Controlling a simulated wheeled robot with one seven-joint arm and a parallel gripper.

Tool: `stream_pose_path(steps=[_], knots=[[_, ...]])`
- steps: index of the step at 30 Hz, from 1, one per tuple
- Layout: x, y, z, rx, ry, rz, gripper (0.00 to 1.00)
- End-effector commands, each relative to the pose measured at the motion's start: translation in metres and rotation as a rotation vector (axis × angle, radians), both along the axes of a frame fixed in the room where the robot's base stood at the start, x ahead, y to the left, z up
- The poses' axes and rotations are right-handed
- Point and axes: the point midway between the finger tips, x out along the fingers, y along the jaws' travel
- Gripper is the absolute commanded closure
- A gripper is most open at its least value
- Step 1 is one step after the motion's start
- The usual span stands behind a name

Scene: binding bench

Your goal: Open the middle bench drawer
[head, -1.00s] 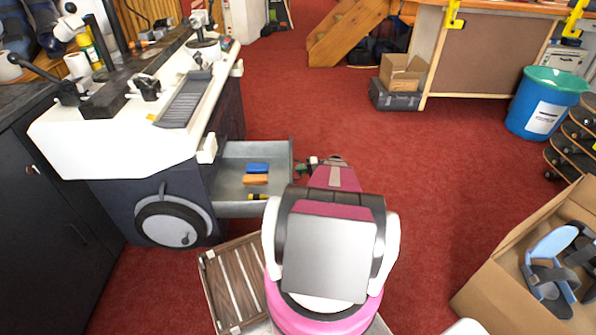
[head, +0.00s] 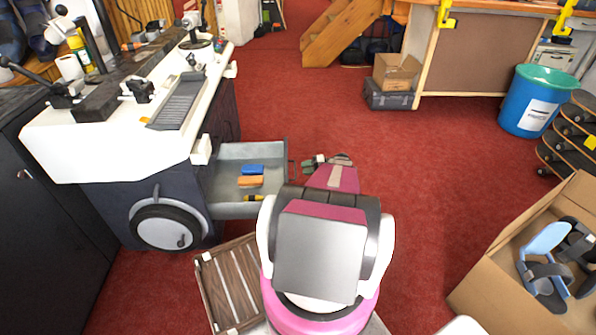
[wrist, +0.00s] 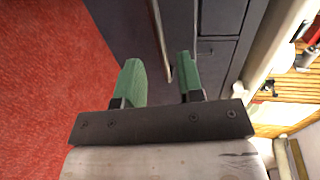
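A grey metal bench drawer (head: 225,211) stands pulled out from the bench on the left in the head view. A blue block (head: 253,169), an orange block (head: 250,182) and a small yellow-and-black item (head: 254,198) lie in it. My gripper (head: 316,161) is just right of the drawer front, with a small gap. In the wrist view my green-fingered gripper (wrist: 160,76) is open. A bar handle (wrist: 157,38) on the dark front ends between the fingertips in the picture; no grip on it shows. My arm hides part of the drawer's near right corner.
The white-topped bench (head: 110,150) carries a machine with a handwheel (head: 165,225) below. A slatted wooden crate (head: 228,285) lies left of my base. An open cardboard box (head: 490,265) is at right. Red floor beyond my gripper is clear.

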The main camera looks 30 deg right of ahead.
Motion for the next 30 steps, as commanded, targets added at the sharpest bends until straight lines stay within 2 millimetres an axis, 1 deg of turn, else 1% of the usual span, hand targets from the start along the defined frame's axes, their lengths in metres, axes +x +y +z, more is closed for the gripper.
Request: stream_pose_path(steps=[1, 3, 7, 10, 15, 30], knots=[[-0.004, -0.010, 0.002, -0.001, -0.001, -0.003, 0.65], [-0.009, -0.021, 0.005, -0.001, -0.001, -0.003, 0.65], [-0.016, -0.036, 0.008, -0.001, 0.000, -0.002, 0.65], [-0.020, -0.042, 0.009, -0.001, 0.000, -0.001, 0.65], [-0.022, -0.046, 0.011, 0.000, 0.000, 0.001, 0.65], [-0.022, -0.046, 0.010, 0.000, 0.000, 0.000, 0.65]])
